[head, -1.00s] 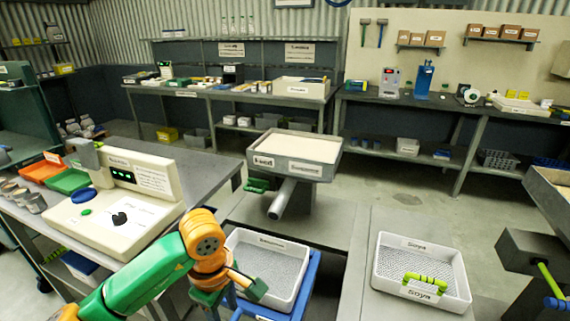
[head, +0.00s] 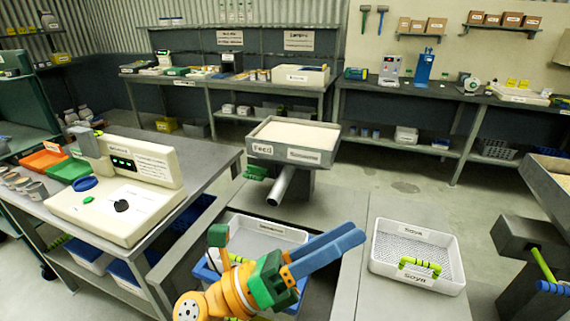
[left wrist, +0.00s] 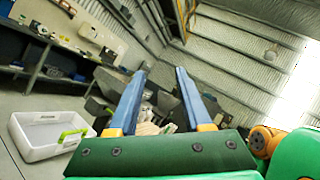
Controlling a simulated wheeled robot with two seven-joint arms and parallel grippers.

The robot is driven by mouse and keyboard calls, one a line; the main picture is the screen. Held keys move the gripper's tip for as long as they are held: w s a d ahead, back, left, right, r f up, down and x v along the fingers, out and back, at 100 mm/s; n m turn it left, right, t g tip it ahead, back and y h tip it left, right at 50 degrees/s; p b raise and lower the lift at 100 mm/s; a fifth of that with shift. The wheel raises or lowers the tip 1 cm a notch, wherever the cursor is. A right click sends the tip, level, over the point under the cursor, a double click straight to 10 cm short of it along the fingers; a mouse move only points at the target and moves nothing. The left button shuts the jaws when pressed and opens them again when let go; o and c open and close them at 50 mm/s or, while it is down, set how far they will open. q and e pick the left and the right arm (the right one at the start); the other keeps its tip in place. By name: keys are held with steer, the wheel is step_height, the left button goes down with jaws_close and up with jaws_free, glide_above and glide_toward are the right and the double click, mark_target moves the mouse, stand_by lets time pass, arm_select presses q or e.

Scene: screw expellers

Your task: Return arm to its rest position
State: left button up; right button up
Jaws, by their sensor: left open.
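My left arm comes up from the bottom of the head view, in front of the white sieve tray. Its left gripper (head: 350,236) points up and to the right, with two blue fingers held apart and nothing between them. In the left wrist view the same gripper (left wrist: 158,76) shows its two blue fingers spread, with the ceiling and far wall beyond. The gripper is raised in the air and touches nothing that I can see. My right gripper does not show in the head view.
The white sieve tray (head: 262,228) is partly hidden behind my left arm. The Soya tray (head: 447,250) with a green handle stands to the right. A feed hopper (head: 318,155) stands behind. A cream scale unit (head: 150,160) sits on the left bench.

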arm_select(q)
steer(key=w+a+f+n+t+y, duration=0.2)
steer(key=w+a+n+t+y, duration=0.2)
steer(key=a+n+t+y, duration=0.65)
steer(key=w+a+f+n+t+y, duration=0.3)
steer(key=w+a+n+t+y, duration=0.15)
steer(key=n, duration=1.05)
steer(key=s+a+f+n+g+y, duration=0.2)
steer(key=a+f+n+g+y, duration=0.45)
steer(key=f+n, duration=0.55)
steer(key=s+a+f+n+g, duration=0.2)
steer(key=s+f+n+g, duration=0.2)
steer(key=s+f+g, duration=1.1)
steer(key=s+f+t, duration=0.1)
steer(key=s+f, duration=0.3)
steer(key=f, duration=0.6)
steer(key=s+f+t, duration=0.2)
steer(key=s+f, duration=0.1)
steer(key=f, duration=0.8)
steer(key=s+a+f+g, duration=0.1)
steer(key=s+a+f, duration=0.1)
steer(key=s+f, duration=0.6)
steer(key=s, duration=0.3)
steer(key=shift+s+a+m+y, duration=0.2)
steer(key=shift+a+m+y, duration=0.05)
steer(key=shift+m+y, duration=0.1)
